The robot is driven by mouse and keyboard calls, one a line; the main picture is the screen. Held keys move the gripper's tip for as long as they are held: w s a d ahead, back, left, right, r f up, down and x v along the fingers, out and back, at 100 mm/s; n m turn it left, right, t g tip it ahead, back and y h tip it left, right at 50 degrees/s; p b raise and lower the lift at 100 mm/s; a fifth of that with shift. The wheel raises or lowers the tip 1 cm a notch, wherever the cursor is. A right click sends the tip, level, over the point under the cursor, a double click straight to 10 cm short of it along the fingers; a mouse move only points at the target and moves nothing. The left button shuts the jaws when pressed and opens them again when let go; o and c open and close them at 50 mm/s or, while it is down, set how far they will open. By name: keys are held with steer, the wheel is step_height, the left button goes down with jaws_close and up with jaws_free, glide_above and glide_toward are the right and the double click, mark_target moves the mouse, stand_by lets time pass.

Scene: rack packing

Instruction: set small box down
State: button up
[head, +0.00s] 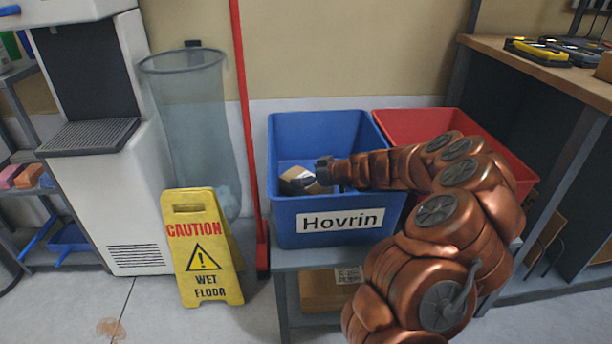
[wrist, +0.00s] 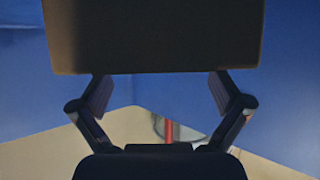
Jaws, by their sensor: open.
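The small box (head: 297,174) shows partly in the head view, inside the blue bin (head: 335,240) labelled Hovrin. In the wrist view the box (wrist: 152,36) is a dark brown block across the top, just past the fingertips. My gripper (head: 326,172) reaches into the bin from the right, beside the box. In the wrist view its two fingers (wrist: 162,88) are spread apart with an empty gap between them. Whether a fingertip touches the box, and what the box rests on, I cannot tell.
A red bin (head: 412,122) stands right of the blue one, partly behind my arm. A cardboard box (head: 325,292) is on the shelf below. A yellow wet floor sign (head: 203,250) and a red post (head: 246,130) stand to the left. A workbench (head: 545,72) is at right.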

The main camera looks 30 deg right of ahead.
steer(key=shift+r, duration=0.1)
steer(key=shift+r+p, duration=0.7)
steer(key=shift+p, duration=0.5)
steer(key=p+v, duration=0.1)
steer(key=v, duration=1.1)
steer(key=shift+f+p, duration=0.2)
steer(key=shift+p, duration=0.2)
steer(key=shift+r, duration=0.1)
